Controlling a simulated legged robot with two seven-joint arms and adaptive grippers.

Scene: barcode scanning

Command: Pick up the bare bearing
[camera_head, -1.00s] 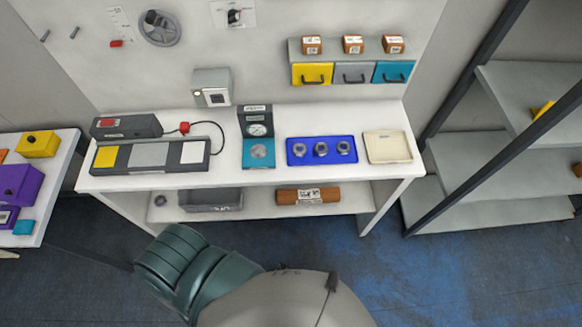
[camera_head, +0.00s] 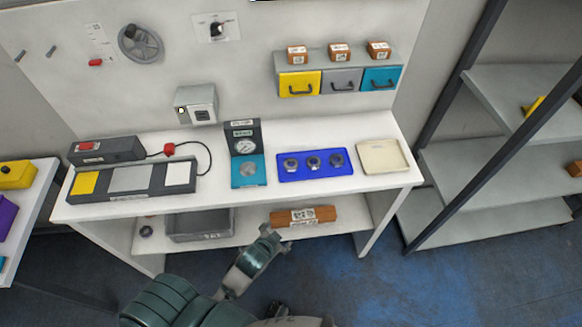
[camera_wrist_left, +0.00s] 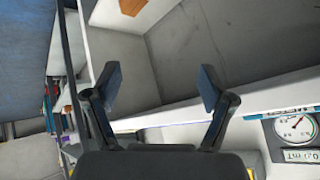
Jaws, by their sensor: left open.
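A small dark ring-shaped part that looks like a bare bearing (camera_head: 146,231) lies on the lower shelf, left of the grey bin. Several metal round parts (camera_head: 313,162) sit in a row in the blue tray (camera_head: 285,178) on the bench top; I cannot tell whether one is the bare bearing. My left gripper (camera_head: 269,234) is in front of the lower shelf, below the bench top and apart from these parts. The left wrist view shows its two fingers (camera_wrist_left: 160,85) spread, with nothing between them. My right gripper is out of view.
The bench top holds a dial gauge stand (camera_head: 247,150), a three-coloured panel (camera_head: 130,180) and a cream tray (camera_head: 383,157). A dark rack post (camera_head: 470,155) stands at right.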

